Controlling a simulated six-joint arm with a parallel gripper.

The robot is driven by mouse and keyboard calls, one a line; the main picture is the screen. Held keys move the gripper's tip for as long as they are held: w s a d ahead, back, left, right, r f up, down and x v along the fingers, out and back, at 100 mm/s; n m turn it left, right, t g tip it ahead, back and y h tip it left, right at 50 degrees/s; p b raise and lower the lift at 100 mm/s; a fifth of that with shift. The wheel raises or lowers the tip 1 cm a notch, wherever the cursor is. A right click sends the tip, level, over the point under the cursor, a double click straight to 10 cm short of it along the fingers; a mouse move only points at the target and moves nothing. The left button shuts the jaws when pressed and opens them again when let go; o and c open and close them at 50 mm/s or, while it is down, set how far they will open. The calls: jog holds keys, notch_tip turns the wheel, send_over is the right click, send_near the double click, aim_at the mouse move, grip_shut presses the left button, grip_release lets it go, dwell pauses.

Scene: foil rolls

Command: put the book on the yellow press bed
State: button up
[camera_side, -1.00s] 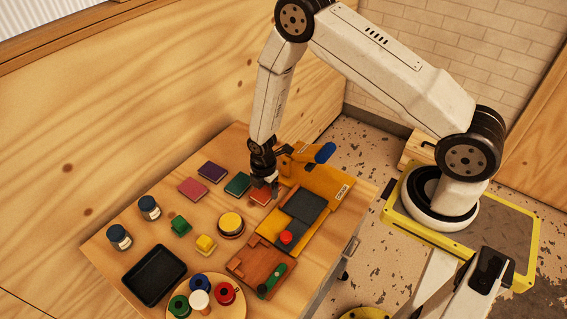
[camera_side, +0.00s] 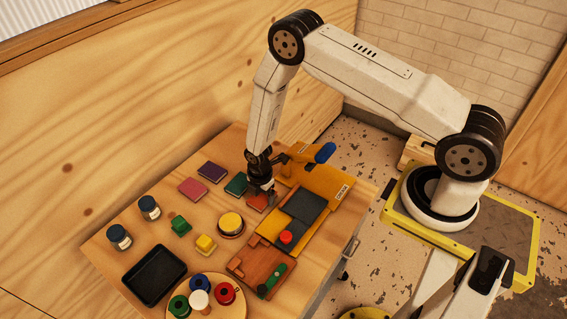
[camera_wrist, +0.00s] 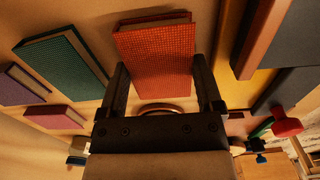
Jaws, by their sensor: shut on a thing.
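My gripper (camera_wrist: 160,92) is shut on an orange-red book (camera_wrist: 155,55), with one finger on each side of it in the wrist view. In the side view my gripper (camera_side: 262,190) is at the book (camera_side: 256,203), which is partly hidden behind the fingers. I cannot tell whether the book touches the table.
Green (camera_side: 236,185), purple (camera_side: 211,172) and pink (camera_side: 193,188) books lie left of my gripper. A dark plate (camera_side: 305,207) on a yellow base with a red knob (camera_side: 286,237) is to the right. A round yellow-topped item (camera_side: 230,223) stands in front.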

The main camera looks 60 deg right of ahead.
aim_at(263, 197)
jog(key=shift+f, duration=0.15)
jog(key=o, duration=1)
jog(key=shift+o, duration=0.2)
jog(key=shift+s+r, duration=0.15)
jog(key=shift+r, duration=3.75)
